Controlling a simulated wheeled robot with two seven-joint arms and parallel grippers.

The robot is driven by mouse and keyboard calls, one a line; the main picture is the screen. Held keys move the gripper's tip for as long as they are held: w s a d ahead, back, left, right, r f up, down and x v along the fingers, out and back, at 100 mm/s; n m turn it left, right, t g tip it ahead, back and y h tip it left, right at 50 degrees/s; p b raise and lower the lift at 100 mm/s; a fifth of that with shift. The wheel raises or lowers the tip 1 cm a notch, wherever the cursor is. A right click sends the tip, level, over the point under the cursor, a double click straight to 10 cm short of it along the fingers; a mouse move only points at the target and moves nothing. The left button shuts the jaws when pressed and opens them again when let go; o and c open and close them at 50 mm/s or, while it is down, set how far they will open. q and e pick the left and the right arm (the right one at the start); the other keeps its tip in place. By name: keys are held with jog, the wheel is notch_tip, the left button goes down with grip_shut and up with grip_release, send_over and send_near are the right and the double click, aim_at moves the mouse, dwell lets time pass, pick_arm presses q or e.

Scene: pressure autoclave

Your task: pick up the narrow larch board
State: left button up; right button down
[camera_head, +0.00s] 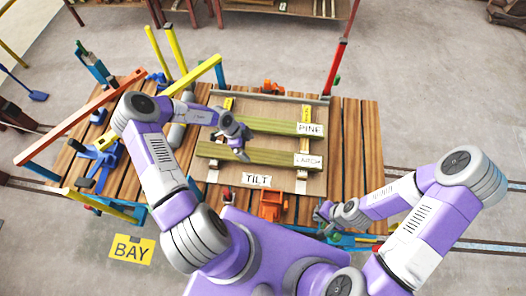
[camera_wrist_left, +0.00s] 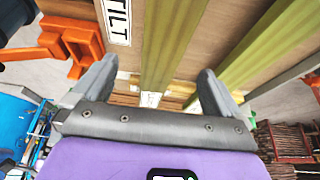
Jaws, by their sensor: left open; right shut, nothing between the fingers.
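The narrow larch board (camera_head: 270,157), pale greenish wood with a LARCH label at its right end, lies across the tilted panel in the head view. A wider PINE board (camera_head: 270,125) lies parallel behind it. My left gripper (camera_head: 241,152) is open above the larch board, left of its middle. In the left wrist view the larch board (camera_wrist_left: 165,45) runs between my two open fingers (camera_wrist_left: 150,85), and the pine board (camera_wrist_left: 243,55) passes by the right finger. I cannot tell the exact height gap. My right gripper (camera_head: 322,214) is shut and empty near the table's front right.
The panel has a TILT label (camera_head: 257,180) at its front edge. An orange bracket (camera_head: 271,205) stands in front, also in the left wrist view (camera_wrist_left: 72,42). Blue and yellow fixtures crowd the left of the slatted table (camera_head: 362,150). Its right end is clear.

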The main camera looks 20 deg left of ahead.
aim_at(259, 155)
pick_arm(q)
jog(key=f, duration=0.1)
jog(key=w+f, duration=0.1)
jog(key=shift+w+d+f+b, duration=0.15)
jog(key=shift+d+f+b, duration=0.2)
jog(key=shift+f, duration=0.05)
jog(key=shift+d+f, duration=0.45)
jog(key=shift+f, duration=0.15)
jog(key=x, duration=0.3)
jog(key=shift+d+f, duration=0.15)
jog(key=shift+d, duration=0.35)
jog(key=shift+d+f, duration=0.1)
jog(key=shift+f, duration=0.3)
jog(key=shift+w+r, duration=0.1)
jog(key=shift+w, duration=0.05)
jog(key=c, duration=1.6)
